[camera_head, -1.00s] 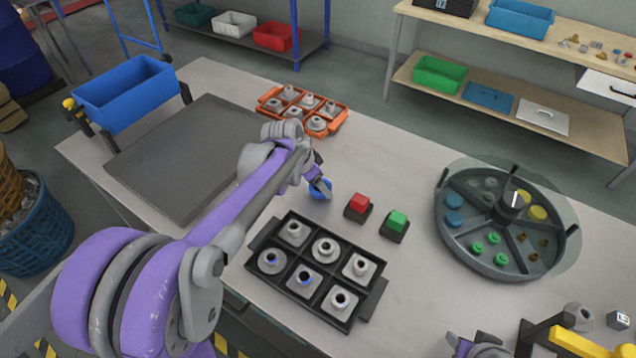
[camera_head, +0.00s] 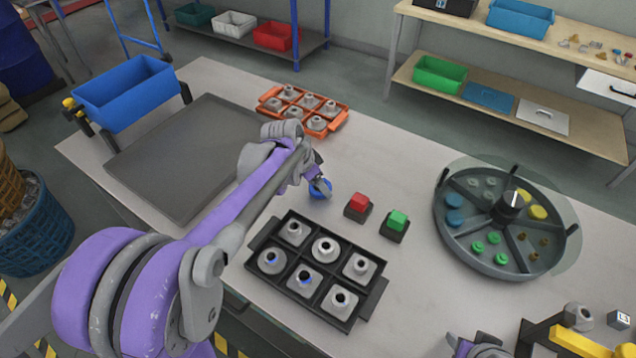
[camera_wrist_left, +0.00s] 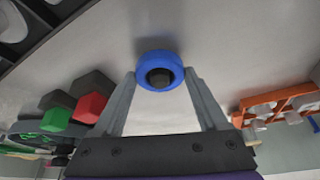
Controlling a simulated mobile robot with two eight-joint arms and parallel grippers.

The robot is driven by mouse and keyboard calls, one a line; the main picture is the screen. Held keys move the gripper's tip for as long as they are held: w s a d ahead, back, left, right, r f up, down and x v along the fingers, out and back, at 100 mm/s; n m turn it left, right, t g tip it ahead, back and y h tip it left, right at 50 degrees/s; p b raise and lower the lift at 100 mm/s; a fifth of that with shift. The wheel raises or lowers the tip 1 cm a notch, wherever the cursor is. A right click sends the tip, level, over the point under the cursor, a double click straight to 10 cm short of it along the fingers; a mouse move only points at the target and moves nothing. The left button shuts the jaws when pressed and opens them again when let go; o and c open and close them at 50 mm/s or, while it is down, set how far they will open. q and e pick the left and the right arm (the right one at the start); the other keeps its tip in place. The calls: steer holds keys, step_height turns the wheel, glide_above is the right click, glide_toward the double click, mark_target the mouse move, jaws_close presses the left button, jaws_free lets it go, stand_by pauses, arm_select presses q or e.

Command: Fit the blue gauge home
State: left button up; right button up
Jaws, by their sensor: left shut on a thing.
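The blue gauge (camera_head: 320,189) is a round blue ring with a dark centre. It also shows in the left wrist view (camera_wrist_left: 159,58), between my fingertips. My left gripper (camera_head: 317,181) is shut on it, with one finger on each side (camera_wrist_left: 159,80). The gauge is over the bare table, behind the black tray and left of the red block; its exact height is hard to tell. The black tray (camera_head: 263,240) holds several grey fittings with round holes, and a little blue shows at two of them. Part of my right arm shows at the bottom edge; its fingertips cannot be made out.
A red block (camera_head: 359,201) and a green block (camera_head: 398,220) stand on dark bases right of the gauge. An orange tray (camera_head: 341,118) of grey fittings is behind. A round divided carousel (camera_head: 481,262) stands at right, a dark mat (camera_head: 185,160) at left.

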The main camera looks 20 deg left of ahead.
arm_select(q)
steer(key=o, duration=1.6)
steer(key=shift+f, duration=0.1)
steer(key=shift+c, duration=0.2)
steer(key=v, duration=1.1)
steer(key=shift+p, duration=0.35)
steer(key=shift+f, duration=0.1)
